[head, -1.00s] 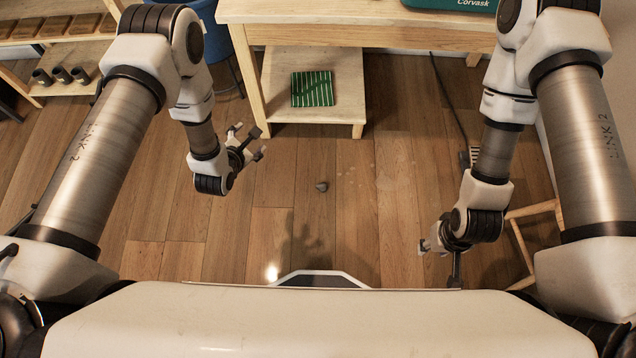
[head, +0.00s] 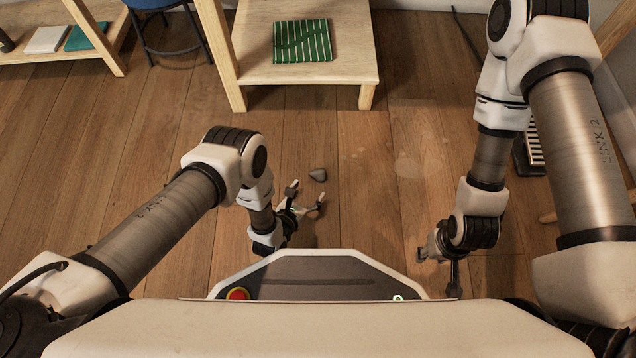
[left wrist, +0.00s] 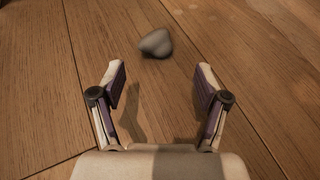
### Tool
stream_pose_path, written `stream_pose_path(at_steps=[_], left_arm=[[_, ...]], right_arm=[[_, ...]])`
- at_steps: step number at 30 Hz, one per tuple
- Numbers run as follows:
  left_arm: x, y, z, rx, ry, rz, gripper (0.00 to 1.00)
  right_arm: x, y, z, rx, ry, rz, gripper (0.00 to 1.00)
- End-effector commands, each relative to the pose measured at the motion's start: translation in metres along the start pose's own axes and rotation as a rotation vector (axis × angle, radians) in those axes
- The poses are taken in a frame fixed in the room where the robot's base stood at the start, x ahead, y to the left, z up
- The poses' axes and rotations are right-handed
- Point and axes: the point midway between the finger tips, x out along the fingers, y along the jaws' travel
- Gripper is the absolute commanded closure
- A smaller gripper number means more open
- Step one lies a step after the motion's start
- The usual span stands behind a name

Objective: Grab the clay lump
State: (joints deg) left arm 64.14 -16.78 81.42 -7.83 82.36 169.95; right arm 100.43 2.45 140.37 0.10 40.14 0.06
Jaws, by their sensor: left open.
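The clay lump (head: 318,174) is small, grey and rounded, and lies on the wooden floor. It also shows in the left wrist view (left wrist: 156,43), just beyond the fingertips and slightly left of centre. My left gripper (head: 306,196) is open and empty, low over the floor beside the lump. In the left wrist view its two fingers (left wrist: 160,78) stand apart, with bare floor between them. My right gripper (head: 436,262) hangs at the right of the head view, away from the lump; its fingers are partly hidden behind its wrist.
A wooden table with a low shelf (head: 256,72) stands ahead, a green striped cloth (head: 302,41) on the shelf. A blue stool (head: 160,50) and another shelf unit (head: 92,58) stand at the left. The floor around the lump is clear.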

Motion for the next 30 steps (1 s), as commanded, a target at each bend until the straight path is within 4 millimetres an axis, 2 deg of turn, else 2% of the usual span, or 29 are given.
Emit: stream_pose_path(at_steps=[5,13,15,21,22,24,27,30], left_arm=[[0.025,0.001,0.000,0.003,-0.004,0.000,0.25],[0.069,0.006,-0.001,0.002,-0.003,0.000,0.25],[0.074,0.006,0.002,0.002,-0.002,0.000,0.25],[0.074,0.006,0.005,0.001,-0.001,0.001,0.25],[0.073,0.006,0.005,0.001,-0.001,0.001,0.32],[0.073,0.006,0.005,0.001,-0.001,0.001,0.57],[0.073,0.006,0.005,0.001,0.000,0.001,0.89],[0.073,0.006,0.005,0.001,-0.001,0.001,0.89]], right_arm=[[0.017,0.000,-0.001,0.003,0.003,0.000,0.60],[0.056,0.001,-0.005,0.006,0.014,0.002,0.60],[0.058,0.001,-0.006,0.003,0.018,0.003,0.60],[0.055,0.001,-0.007,0.002,0.020,0.003,0.60],[0.055,0.001,-0.007,0.002,0.020,0.003,0.60],[0.055,0.001,-0.007,0.002,0.020,0.003,0.60],[0.055,0.001,-0.007,0.002,0.019,0.003,0.60],[0.055,0.001,-0.007,0.002,0.019,0.003,0.60]])
